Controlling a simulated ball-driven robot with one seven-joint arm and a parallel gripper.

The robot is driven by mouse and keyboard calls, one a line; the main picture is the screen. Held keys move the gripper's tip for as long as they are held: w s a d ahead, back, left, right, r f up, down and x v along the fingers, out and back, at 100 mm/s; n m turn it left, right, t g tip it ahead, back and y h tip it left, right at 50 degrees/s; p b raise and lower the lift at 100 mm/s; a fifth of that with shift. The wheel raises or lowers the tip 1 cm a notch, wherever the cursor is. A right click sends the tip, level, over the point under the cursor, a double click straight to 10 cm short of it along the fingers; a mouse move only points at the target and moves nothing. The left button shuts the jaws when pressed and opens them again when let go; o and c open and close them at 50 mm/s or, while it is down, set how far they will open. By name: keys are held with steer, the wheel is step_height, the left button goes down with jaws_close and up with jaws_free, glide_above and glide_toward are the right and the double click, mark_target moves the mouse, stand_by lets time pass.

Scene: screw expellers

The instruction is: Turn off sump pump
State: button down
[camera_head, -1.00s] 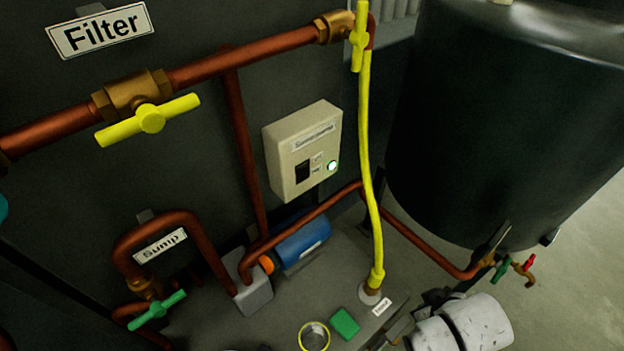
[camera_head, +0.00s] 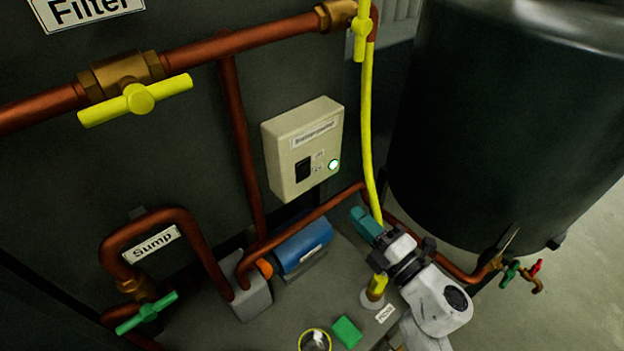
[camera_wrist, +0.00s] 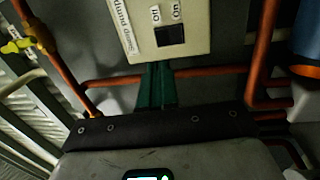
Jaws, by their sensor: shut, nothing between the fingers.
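A cream control box (camera_head: 285,160) hangs on the dark wall in the head view. It has a label, a black switch (camera_head: 303,169) and a lit green-white lamp (camera_head: 334,164). In the wrist view the box (camera_wrist: 196,14) is at the top, with its black switch (camera_wrist: 170,35) beside "Off" and "On" lettering. My gripper (camera_head: 362,218) is shut and empty, its teal fingers below and right of the box, apart from it in the head view. In the wrist view my gripper (camera_wrist: 157,68) points toward the switch. The blue pump motor (camera_head: 303,246) sits below the box.
A copper pipe (camera_head: 310,222) runs below the box. A yellow hose (camera_head: 366,110) hangs between the box and the large dark tank (camera_head: 500,120), close to my gripper. A "Sump" sign (camera_head: 153,244), a green valve handle (camera_head: 147,313) and a yellow valve handle (camera_head: 135,100) are at left.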

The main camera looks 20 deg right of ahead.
mark_target(303, 168)
steer(key=shift+a+f+n+y, duration=0.2)
steer(key=shift+a+n+y, duration=0.3)
steer(key=x, duration=1.3)
steer(key=shift+w+a+f, duration=0.15)
steer(key=shift+w, duration=0.35)
steer(key=shift+w+a+r, duration=0.1)
steer(key=shift+w+r, duration=0.05)
steer(key=shift+r, duration=0.05)
